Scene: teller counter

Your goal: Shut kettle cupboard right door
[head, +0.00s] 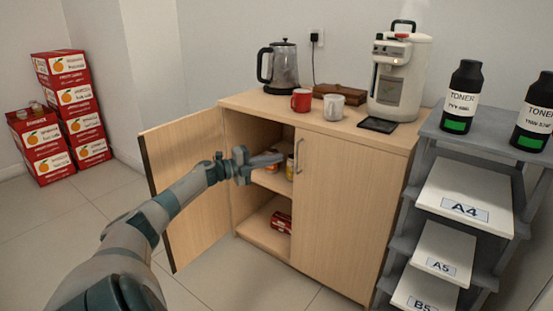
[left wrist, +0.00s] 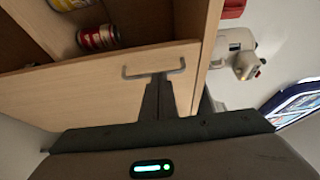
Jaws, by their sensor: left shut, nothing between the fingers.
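The wooden kettle cupboard (head: 345,125) stands against the wall. Its right door (head: 345,205) looks flush or nearly flush with the front; I cannot tell if a small gap remains. Its metal handle (head: 298,157) is near the door's left edge and also shows in the left wrist view (left wrist: 155,74). The left door (head: 185,185) stands wide open. My left gripper (head: 280,159) is shut and empty, its tips just left of the handle in the head view. In the left wrist view its fingers (left wrist: 160,90) overlap the handle; contact is unclear. My right gripper is not in view.
On top are a kettle (head: 282,66), a red mug (head: 301,100), a white mug (head: 333,107), a wooden box (head: 340,93) and a coffee machine (head: 398,80). Cans sit on the inside shelves. A grey paper rack (head: 425,150) stands close right. Red boxes (head: 75,95) are far left.

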